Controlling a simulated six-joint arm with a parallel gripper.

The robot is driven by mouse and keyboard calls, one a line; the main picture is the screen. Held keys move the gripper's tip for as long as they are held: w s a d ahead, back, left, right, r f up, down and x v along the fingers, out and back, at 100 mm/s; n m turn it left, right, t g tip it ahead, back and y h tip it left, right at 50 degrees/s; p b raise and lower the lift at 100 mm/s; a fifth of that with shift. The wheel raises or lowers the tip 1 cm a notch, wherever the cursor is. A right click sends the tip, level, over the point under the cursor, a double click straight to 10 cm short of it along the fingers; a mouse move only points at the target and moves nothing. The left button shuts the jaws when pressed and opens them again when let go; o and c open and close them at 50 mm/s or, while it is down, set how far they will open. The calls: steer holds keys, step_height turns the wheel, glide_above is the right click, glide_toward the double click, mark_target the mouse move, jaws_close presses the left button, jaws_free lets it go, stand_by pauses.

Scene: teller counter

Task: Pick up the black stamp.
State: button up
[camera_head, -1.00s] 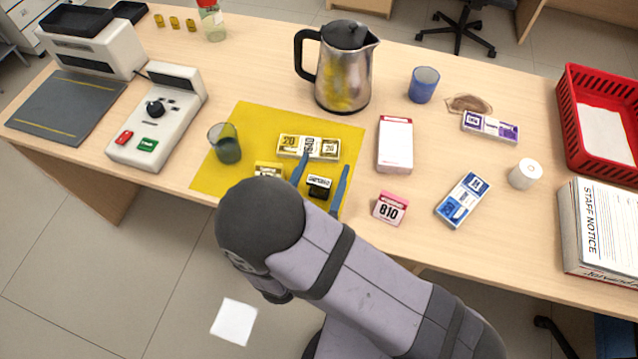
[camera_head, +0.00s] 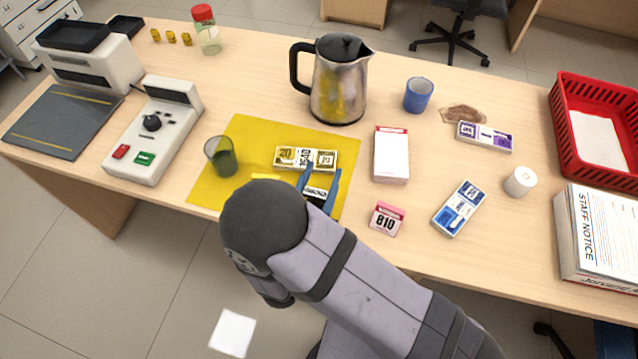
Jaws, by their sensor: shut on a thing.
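The black stamp (camera_head: 316,194) is on the right part of the yellow mat (camera_head: 222,185), with a white label on its face and its lower part hidden by my arm. My gripper (camera_head: 321,174) has its two blue fingers on either side of the stamp and is shut on it. I cannot tell whether the stamp still touches the mat. My dark wrist covers the area just in front of it.
A yellow-white banknote pack (camera_head: 306,158) lies just behind my fingers. A yellow item (camera_head: 265,176) is mostly hidden by my wrist.

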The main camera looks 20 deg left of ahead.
steer(key=shift+r, duration=0.15)
step_height(320, 180, up, 10)
steer(key=shift+p, duration=0.4)
steer(key=shift+f, duration=0.2)
